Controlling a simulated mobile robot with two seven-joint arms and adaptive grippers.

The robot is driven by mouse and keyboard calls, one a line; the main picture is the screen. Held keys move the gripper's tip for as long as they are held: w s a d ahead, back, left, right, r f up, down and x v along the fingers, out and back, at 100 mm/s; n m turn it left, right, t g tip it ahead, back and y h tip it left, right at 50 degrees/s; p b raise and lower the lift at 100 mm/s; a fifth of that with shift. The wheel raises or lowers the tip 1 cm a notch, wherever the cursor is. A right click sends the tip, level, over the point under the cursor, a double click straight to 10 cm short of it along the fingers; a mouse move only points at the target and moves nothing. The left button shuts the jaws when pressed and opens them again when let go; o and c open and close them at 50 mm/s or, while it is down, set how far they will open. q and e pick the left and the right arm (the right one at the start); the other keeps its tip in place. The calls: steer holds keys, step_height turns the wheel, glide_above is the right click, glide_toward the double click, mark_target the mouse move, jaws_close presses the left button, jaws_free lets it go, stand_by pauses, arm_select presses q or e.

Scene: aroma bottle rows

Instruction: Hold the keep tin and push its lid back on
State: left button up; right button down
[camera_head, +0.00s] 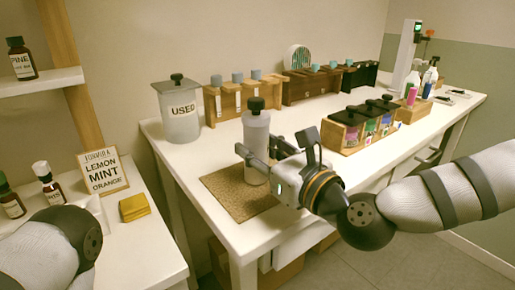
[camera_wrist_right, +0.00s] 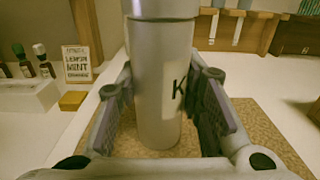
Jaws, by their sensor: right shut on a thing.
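The keep tin (camera_head: 256,147) is a tall pale grey cylinder standing upright on the cork mat (camera_head: 225,190). Its lid with a black knob (camera_head: 256,104) sits at its top; I cannot tell how far down it is pressed. My right gripper (camera_head: 253,163) is shut on the tin's lower body, with one finger on either side. In the right wrist view, the tin (camera_wrist_right: 160,90) stands between the pads and shows a letter K on its label; its top is cut off. Part of my left arm shows at the lower left, but its gripper is out of view.
The used jar (camera_head: 181,112) stands behind left. Wooden racks of bottles (camera_head: 243,98) line the back wall. A wooden box with black-knobbed lids (camera_head: 347,137) is right of the tin. Bare tabletop lies around the mat.

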steer(key=shift+f, duration=0.25)
steer(key=c, duration=1.1)
jaws_free()
steer(key=shift+r, duration=0.35)
steer(key=v, duration=1.2)
steer(key=shift+f+p, duration=0.1)
steer(key=shift+p, duration=0.2)
